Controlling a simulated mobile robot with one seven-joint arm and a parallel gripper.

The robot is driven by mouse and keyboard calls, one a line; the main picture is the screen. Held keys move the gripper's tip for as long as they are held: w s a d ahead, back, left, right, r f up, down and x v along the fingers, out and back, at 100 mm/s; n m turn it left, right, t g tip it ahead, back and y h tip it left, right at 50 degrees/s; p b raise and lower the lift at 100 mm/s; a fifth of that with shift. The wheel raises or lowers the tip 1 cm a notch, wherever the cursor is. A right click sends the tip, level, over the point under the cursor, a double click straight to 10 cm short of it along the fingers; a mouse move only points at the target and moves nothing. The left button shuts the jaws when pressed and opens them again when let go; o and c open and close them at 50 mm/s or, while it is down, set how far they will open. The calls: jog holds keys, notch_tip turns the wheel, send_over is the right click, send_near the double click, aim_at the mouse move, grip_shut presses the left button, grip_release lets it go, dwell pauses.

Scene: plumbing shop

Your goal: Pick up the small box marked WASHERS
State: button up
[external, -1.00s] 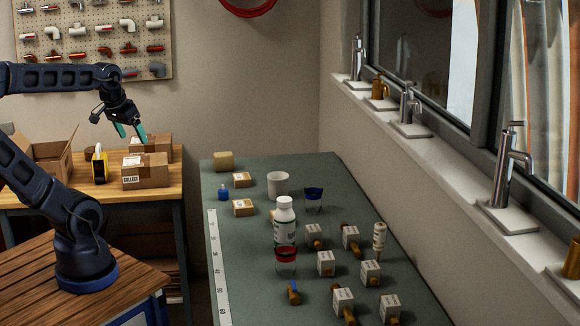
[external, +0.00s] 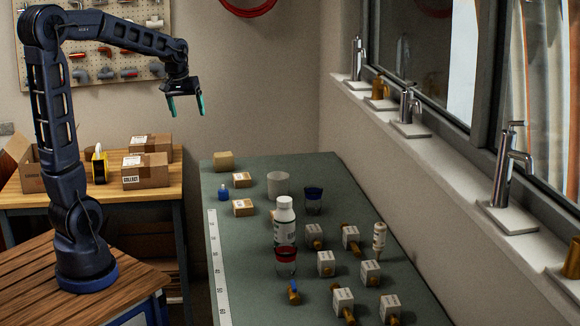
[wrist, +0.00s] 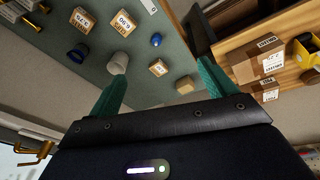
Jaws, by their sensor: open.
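Several small cardboard boxes with white labels stand on the green bench: one near the back (external: 242,180), one in front of it (external: 243,208), and one partly hidden behind the white bottle (external: 272,215). In the wrist view three such boxes show, at the left (wrist: 80,19), the middle (wrist: 122,24) and nearer the fingers (wrist: 158,67). Their print is too small or blurred for me to tell which says WASHERS. My gripper (external: 187,106) is open and empty, high in the air left of the bench's back end. In the wrist view its teal fingers (wrist: 163,88) stand wide apart.
A white bottle (external: 285,228), a pale cup (external: 277,184), a blue cap (external: 224,193), a tan block (external: 224,161) and a dark blue cup (external: 313,200) stand near the small boxes. Several white-tagged fittings fill the front right. Larger cartons (external: 146,176) stand on the wooden table.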

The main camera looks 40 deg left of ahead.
jog(key=w+f+n+g, duration=0.1)
jog(key=w+f, duration=0.4)
jog(key=w, duration=0.3)
jog(key=w+f+n, duration=0.2)
jog(key=w+f, duration=0.2)
jog(key=w, duration=0.4)
jog(key=n+g, duration=0.2)
send_over(242, 176)
notch_tip(242, 176, down, 15)
jog(key=shift+s+f, duration=0.15)
jog(key=shift+f, duration=5.1)
jog(key=c, duration=1.1)
jog(key=shift+r, duration=0.1)
